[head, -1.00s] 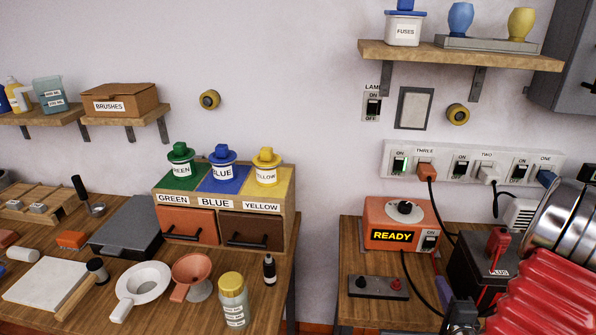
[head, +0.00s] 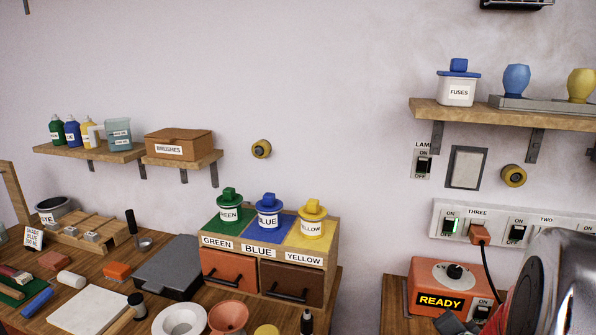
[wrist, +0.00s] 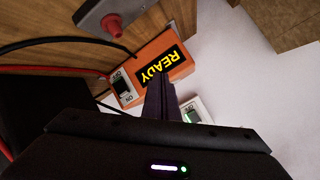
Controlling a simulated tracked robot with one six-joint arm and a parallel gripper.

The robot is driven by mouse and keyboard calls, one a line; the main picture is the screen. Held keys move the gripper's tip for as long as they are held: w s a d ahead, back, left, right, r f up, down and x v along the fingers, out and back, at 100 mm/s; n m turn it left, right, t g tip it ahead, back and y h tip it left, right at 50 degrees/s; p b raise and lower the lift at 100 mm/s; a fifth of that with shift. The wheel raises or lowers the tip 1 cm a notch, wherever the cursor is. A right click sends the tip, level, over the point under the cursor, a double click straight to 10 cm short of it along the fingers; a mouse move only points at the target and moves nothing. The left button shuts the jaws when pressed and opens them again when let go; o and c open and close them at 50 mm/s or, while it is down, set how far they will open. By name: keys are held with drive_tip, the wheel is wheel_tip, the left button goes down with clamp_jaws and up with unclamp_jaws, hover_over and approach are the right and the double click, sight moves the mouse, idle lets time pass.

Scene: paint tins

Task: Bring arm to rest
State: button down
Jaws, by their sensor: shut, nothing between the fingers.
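My gripper (wrist: 166,98) shows in the wrist view with its two dark fingers together and nothing between them. Beyond the fingertips is the orange box with the READY display (wrist: 158,66), its switch facing the camera side. In the head view my arm fills the lower right corner, in front of the right bench, and the fingers cannot be made out clearly there. The orange READY box (head: 441,280) stands on that bench, just left of my arm. Three tins, green (head: 229,212), blue (head: 268,215) and yellow (head: 312,224), stand on the labelled drawer box (head: 331,258).
The left bench holds a grey case (head: 167,268), a white slab (head: 88,309), funnels and several small items. A socket strip (head: 497,226) is on the wall above the READY box, with a cable hanging from it. A red knob (wrist: 112,25) shows in the wrist view.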

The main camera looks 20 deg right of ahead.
drive_tip(key=a+r+n+g+y, duration=0.1)
drive_tip(key=a+r+n, duration=0.3)
drive_tip(key=a, duration=0.5)
drive_tip(key=a+r+n+g+y, duration=0.15)
drive_tip(key=a+r+n, duration=0.3)
drive_tip(key=a, duration=0.55)
drive_tip(key=s+a+r+n+g+y, duration=0.2)
drive_tip(key=s+a+n, duration=0.4)
drive_tip(key=s+a, duration=0.6)
drive_tip(key=a+r+y, duration=0.1)
drive_tip(key=a+r, duration=0.1)
drive_tip(key=a, duration=0.1)
drive_tip(key=shift+s+a, duration=0.2)
drive_tip(key=shift+a, duration=0.15)
drive_tip(key=shift+g+y, duration=0.25)
